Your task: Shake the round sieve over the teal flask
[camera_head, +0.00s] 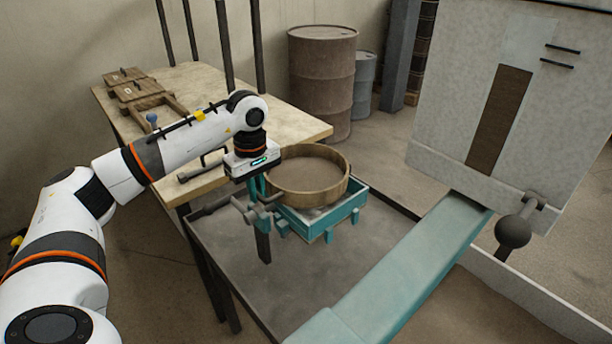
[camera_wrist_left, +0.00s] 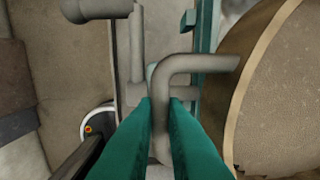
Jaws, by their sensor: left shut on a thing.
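The round sieve (camera_head: 348,186), with a wooden rim and a brownish-grey inside, sits over the teal flask (camera_head: 335,222), a square frame on the grey tray table. The sieve also fills the right of the left wrist view (camera_wrist_left: 245,75). My left gripper (camera_head: 257,190) points down just left of the sieve. In the wrist view its teal fingers (camera_wrist_left: 162,105) are closed around a grey bent metal rod (camera_wrist_left: 205,62), beside the sieve rim. I cannot tell whether this rod joins the sieve. The fingertips are partly hidden in the head view. My right gripper is out of view.
A wooden table (camera_head: 215,85) with small wooden boxes (camera_head: 140,88) stands behind my left arm. A teal beam (camera_head: 400,275) and a large pale panel (camera_head: 440,110) with a dark ball knob (camera_head: 513,232) stand right. Barrels (camera_head: 322,80) stand behind. The grey tray's front (camera_head: 270,295) is bare.

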